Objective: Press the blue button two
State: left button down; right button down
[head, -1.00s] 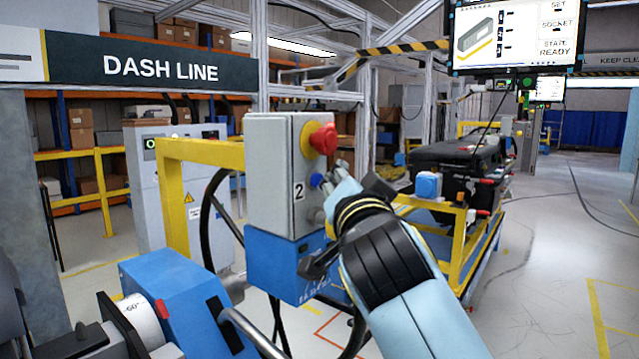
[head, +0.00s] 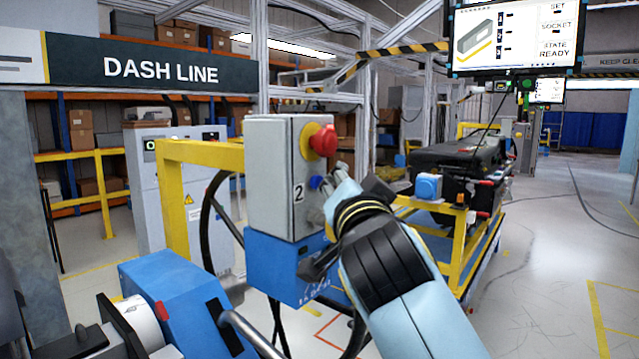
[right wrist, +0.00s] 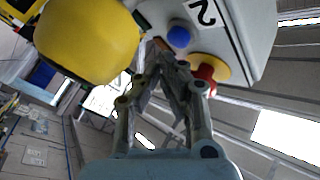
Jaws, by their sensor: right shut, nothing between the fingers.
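The blue button (head: 316,183) is on the front face of a grey control box (head: 272,178) marked 2. It sits below a red mushroom button (head: 323,141) with a yellow collar. The blue button also shows in the right wrist view (right wrist: 178,37), beside the fingertips. My right gripper (head: 333,187) is shut and empty, its tips very close to the blue button. In the right wrist view my right gripper (right wrist: 163,50) points at the box face just beside the button. I cannot tell whether the tips touch it. My left gripper is not in view.
The box stands on a blue bracket (head: 290,265) beside a yellow frame (head: 176,205). A large yellow rounded shape (right wrist: 87,38) is close to the fingers in the right wrist view. A cart with a black module (head: 455,165) stands at the right. A screen (head: 515,38) reads READY.

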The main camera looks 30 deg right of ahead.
dwell(0.4)
jog(key=shift+w+a+b, duration=0.15)
jog(key=shift+w+b, duration=0.15)
jog(key=shift+w, duration=0.05)
jog(key=shift+w+a+r+b, duration=0.15)
jog(key=shift+w+a+b, duration=0.2)
jog(key=shift+w, duration=0.25)
dwell(0.9)
jog(key=shift+d, duration=0.1)
jog(key=shift+s+d, duration=0.2)
jog(key=shift+s, duration=0.75)
